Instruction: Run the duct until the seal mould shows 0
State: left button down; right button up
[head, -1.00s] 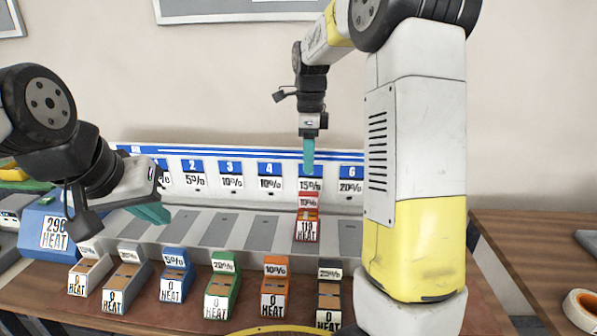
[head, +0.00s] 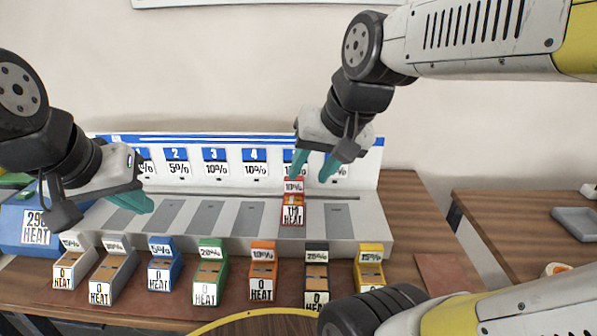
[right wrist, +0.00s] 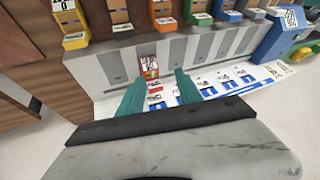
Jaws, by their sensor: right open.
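A grey duct station (head: 370,220) with a white back board (head: 365,150) carries numbered blue labels and percent signs over sloped slots. A red mould (head: 293,203) sits in the slot right of number 4; its tag says 10%, and its HEAT number begins with 11, last digit unclear. My right gripper (head: 311,168) is open and empty, just above and behind this mould, in front of the board. In the right wrist view the red mould (right wrist: 149,65) lies just beyond the open fingers. My left gripper (head: 132,203) hangs over the station's left end; its finger gap is unclear. No mould is labelled seal.
A front row holds several moulds showing 0 HEAT, including blue (head: 164,265), green (head: 209,275), orange (head: 263,272) and black (head: 317,275); a yellow mould (head: 369,268) stands at the right. A blue box (head: 12,225) marked HEAT is at left. Another table (head: 500,225) stands right.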

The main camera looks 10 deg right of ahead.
jog(key=shift+s+a+f+n+t, duration=0.15)
jog(key=shift+s+f+n, duration=0.1)
jog(key=shift+s+n, duration=0.25)
jog(key=shift+s+f+n+t, duration=0.15)
jog(key=shift+s+f+n, duration=0.05)
jog(key=shift+s+n, duration=0.3)
